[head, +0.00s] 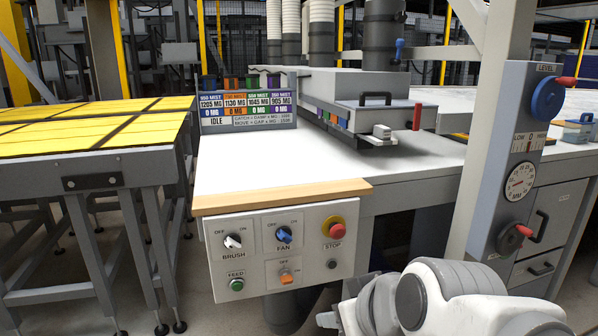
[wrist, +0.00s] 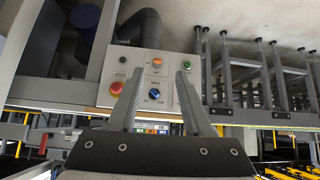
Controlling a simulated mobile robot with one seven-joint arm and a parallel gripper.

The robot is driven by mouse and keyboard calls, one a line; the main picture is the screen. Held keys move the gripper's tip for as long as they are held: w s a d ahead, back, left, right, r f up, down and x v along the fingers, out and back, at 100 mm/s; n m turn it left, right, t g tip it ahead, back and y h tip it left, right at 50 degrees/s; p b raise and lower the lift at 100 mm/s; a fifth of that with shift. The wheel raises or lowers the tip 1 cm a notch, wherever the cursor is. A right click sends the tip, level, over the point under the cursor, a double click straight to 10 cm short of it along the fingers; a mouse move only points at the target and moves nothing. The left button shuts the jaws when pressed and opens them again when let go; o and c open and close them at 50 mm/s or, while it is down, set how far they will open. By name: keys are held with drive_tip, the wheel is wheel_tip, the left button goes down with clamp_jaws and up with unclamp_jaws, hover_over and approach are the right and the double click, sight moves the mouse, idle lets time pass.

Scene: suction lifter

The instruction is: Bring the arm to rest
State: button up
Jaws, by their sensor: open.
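My arm (head: 440,297) shows at the bottom right of the head view, white and grey, folded low in front of the machine bench. In the wrist view my gripper (wrist: 160,76) has its two grey fingers spread apart with nothing between them. The control panel (wrist: 171,100) appears beyond the fingers, upside down in that view. The fingers overlap the panel's picture, but I see no contact. In the head view my fingers cannot be made out clearly.
The control panel (head: 258,267) carries BRUSH and FAN knobs, a red STOP button and a green FEED button. A grey column (head: 497,170) with a blue wheel stands right. A yellow-topped table (head: 88,125) stands left. The white bench top (head: 260,168) is mostly clear near its front.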

drive_tip(key=s+d+m+g+h+p, duration=0.1)
drive_tip(key=s+d+m+g+h, duration=0.25)
drive_tip(key=s+d, duration=0.4)
wheel_tip(320, 180, up, 24)
drive_tip(key=p, duration=2.4)
drive_tip(key=shift+w+d+r+t+y+p, duration=0.25)
drive_tip(key=shift+t+y+p, duration=0.1)
drive_tip(key=shift+t+p, duration=0.1)
drive_tip(key=shift+w+m, duration=0.1)
drive_tip(key=shift+m, duration=0.15)
